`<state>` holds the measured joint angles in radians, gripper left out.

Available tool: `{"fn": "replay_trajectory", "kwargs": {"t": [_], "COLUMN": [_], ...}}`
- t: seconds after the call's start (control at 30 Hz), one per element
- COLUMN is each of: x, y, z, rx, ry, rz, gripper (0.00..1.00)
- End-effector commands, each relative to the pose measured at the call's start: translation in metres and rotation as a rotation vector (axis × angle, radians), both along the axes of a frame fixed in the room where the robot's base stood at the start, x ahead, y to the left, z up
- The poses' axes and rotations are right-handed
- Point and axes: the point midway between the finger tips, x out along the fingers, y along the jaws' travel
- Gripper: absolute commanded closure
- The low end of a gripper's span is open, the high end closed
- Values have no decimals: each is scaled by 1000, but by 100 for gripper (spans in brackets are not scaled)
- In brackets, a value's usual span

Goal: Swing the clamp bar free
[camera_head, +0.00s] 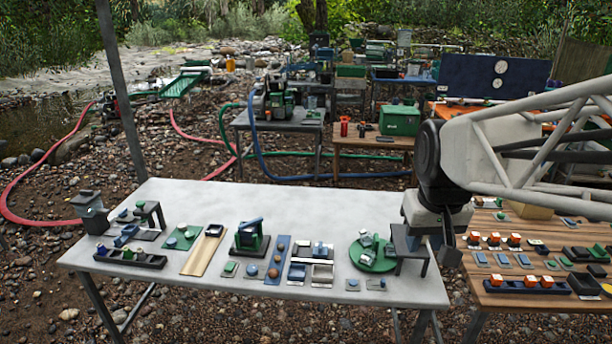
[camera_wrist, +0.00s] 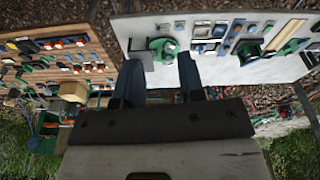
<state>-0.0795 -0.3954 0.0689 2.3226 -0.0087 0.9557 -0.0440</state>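No part can be told for certain as the clamp bar at this size. A small fixture (camera_head: 249,239) with a dark base, green body and blue top piece stands mid-table; it also shows in the wrist view (camera_wrist: 249,51). A round green plate (camera_head: 371,262) carrying small grey and green parts lies to its right, and shows in the wrist view too (camera_wrist: 171,56). My gripper (camera_head: 449,248) hangs over the white table's right end, beside a dark stand, apart from the fixture. In the wrist view its two fingers (camera_wrist: 160,78) are spread with nothing between them.
The white table (camera_head: 215,196) has a clear back half; trays and small blocks line its front. A dark stand (camera_head: 407,250) is close to my gripper. A wooden table (camera_head: 540,240) with several small parts is on the right. Hoses and more benches lie behind.

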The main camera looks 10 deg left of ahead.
Motion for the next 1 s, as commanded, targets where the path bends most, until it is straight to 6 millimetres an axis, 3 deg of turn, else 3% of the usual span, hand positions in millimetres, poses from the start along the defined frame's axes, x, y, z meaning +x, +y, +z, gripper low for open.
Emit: {"fn": "replay_trajectory", "kwargs": {"t": [0.5, 1.0], "x": [119, 229], "y": [51, 118], "z": [9, -8], "rx": [-11, -24], "ry": [37, 71], "rz": [124, 245], "gripper": [64, 64]}}
